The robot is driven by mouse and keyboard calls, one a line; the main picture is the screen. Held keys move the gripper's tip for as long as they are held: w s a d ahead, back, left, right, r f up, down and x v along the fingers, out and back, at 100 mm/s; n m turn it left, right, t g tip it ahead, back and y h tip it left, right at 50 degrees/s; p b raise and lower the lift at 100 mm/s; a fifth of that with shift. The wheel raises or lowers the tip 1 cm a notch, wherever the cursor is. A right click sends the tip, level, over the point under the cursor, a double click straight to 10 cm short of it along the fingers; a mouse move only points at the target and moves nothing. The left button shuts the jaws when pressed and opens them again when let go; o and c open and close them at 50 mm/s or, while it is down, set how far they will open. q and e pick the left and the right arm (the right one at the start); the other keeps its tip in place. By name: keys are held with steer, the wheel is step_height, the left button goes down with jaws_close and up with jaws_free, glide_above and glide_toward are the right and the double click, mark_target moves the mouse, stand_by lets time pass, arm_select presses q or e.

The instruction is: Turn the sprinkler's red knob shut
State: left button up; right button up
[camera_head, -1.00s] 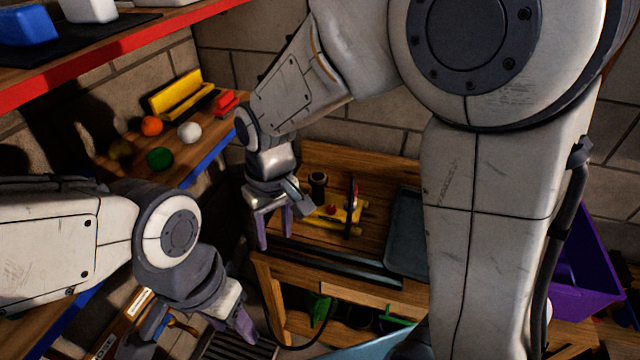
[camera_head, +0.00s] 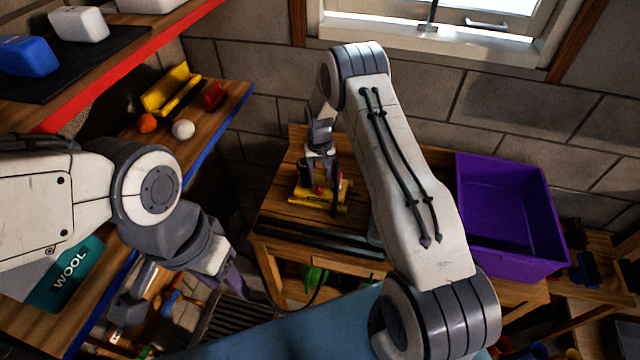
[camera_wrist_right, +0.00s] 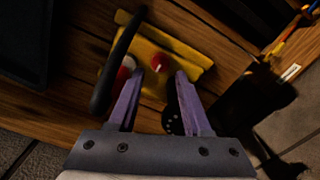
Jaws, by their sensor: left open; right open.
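The yellow sprinkler (camera_head: 303,196) lies on the wooden bench, and it also shows in the right wrist view (camera_wrist_right: 188,55). Its red knob (camera_wrist_right: 159,65) sits on top, just beyond and between my right fingertips in the right wrist view. My right gripper (camera_wrist_right: 162,76) is open and points down over the sprinkler; in the head view it partly covers the sprinkler. I cannot tell whether its fingers touch the knob. A second red part (camera_wrist_right: 126,70) shows beside a black curved hose or handle (camera_wrist_right: 113,75). My left gripper (camera_head: 236,286) is open and empty, low beside the bench's left.
Shelves at left hold an orange ball (camera_head: 147,123), a white ball (camera_head: 183,129) and a yellow open case (camera_head: 170,90). A teal wool box (camera_head: 68,275) stands below.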

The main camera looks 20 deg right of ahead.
mark_target(320, 191)
step_height(320, 191, down, 6)
steer(key=shift+r+p, duration=0.1)
steer(key=shift+p, duration=0.7)
jaws_close()
